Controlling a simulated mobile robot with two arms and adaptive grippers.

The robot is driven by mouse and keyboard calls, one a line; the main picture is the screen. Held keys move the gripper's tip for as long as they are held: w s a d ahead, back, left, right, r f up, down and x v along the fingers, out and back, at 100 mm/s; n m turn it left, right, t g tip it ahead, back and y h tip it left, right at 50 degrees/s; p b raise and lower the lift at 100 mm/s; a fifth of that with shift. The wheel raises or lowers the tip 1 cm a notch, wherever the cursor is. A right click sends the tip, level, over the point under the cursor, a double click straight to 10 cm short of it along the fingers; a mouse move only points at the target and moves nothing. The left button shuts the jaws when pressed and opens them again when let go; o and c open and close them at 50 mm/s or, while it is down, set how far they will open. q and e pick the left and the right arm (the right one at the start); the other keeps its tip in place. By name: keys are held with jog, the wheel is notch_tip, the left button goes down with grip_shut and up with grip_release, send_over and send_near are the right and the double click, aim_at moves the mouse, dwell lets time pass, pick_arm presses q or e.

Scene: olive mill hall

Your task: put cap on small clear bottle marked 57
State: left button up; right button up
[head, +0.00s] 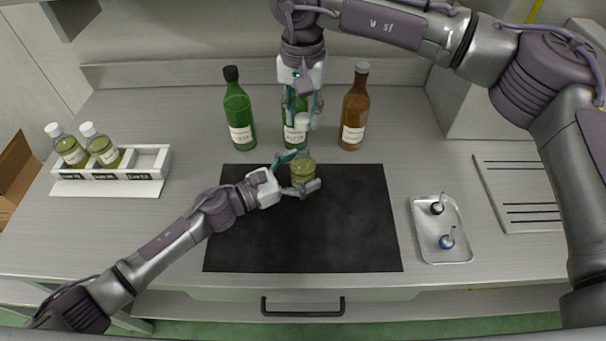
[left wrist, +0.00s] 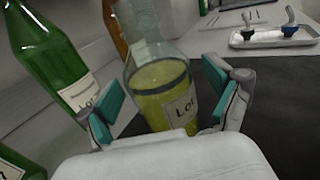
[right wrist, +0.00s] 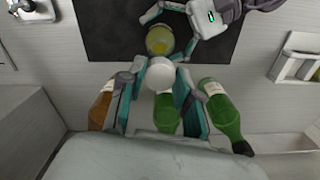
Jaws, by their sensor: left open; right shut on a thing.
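A small clear bottle (head: 304,172) with yellow-green oil stands uncapped on the black mat (head: 350,235). In the left wrist view the bottle (left wrist: 162,88) has a label starting "Lot"; its number is not readable. My left gripper (head: 300,173) is open, with a finger on each side of the bottle. My right gripper (head: 302,110) is shut on a white cap (head: 303,121). It holds the cap behind and above the bottle, apart from it. In the right wrist view the cap (right wrist: 160,73) is between the fingertips, just below the bottle in the picture.
Behind the mat stand two green bottles (head: 238,115) and a brown bottle (head: 355,108), close to my right gripper. A white rack (head: 150,160) at left holds two capped bottles (head: 70,150) and an empty slot. A metal tray (head: 425,225) with two pourers sits at right.

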aim_at(302, 149)
pick_arm(q)
grip_shut()
pick_arm(e)
jog(key=shift+f, duration=2.5)
jog(key=shift+f, duration=0.9)
jog(key=shift+f, duration=0.55)
